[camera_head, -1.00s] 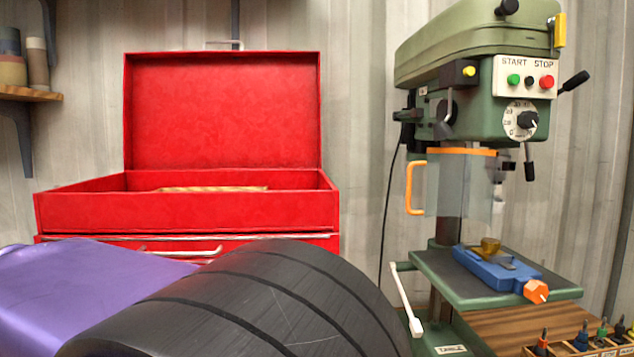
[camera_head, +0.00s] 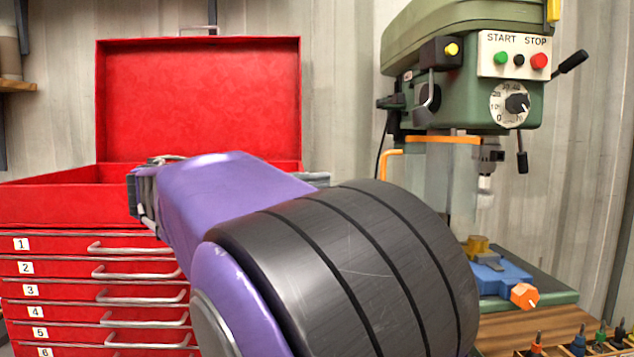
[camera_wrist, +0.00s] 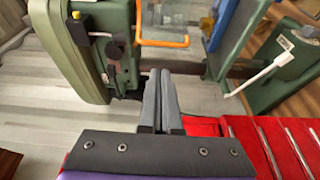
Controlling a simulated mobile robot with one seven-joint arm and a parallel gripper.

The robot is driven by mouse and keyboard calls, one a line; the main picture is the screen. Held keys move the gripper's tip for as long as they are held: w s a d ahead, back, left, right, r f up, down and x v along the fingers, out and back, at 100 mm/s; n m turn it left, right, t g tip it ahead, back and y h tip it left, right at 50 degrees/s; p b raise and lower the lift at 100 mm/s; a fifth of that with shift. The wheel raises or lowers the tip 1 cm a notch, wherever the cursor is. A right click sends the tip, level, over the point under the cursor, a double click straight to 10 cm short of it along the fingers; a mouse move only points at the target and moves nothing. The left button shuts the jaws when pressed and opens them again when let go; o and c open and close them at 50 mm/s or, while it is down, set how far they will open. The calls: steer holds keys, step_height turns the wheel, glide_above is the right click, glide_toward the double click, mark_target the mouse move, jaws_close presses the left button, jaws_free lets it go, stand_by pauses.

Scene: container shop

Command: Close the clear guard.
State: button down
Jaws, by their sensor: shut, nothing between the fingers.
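The clear guard (camera_head: 450,185) hangs below the green drill press head (camera_head: 450,80). It has an orange top strip and an orange handle (camera_head: 388,158) on its left side. The guard is to the left of the chuck (camera_head: 487,170), which shows uncovered. My gripper is shut and empty.
A red toolbox (camera_head: 50,208) with a raised lid and numbered drawers stands left of the press. A blue vise (camera_head: 500,275) sits on the press table (camera_head: 555,290). Bits stand in a rack (camera_head: 585,348) at lower right. A white-handled lever (camera_wrist: 262,77) is right of my gripper.

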steer(key=x, duration=0.9)
steer(key=shift+b, duration=0.4)
steer(key=shift+s+d+f+t, duration=0.1)
steer(key=shift+t, duration=0.2)
steer(key=shift+s+n, duration=0.25)
steer(key=shift+n, duration=0.05)
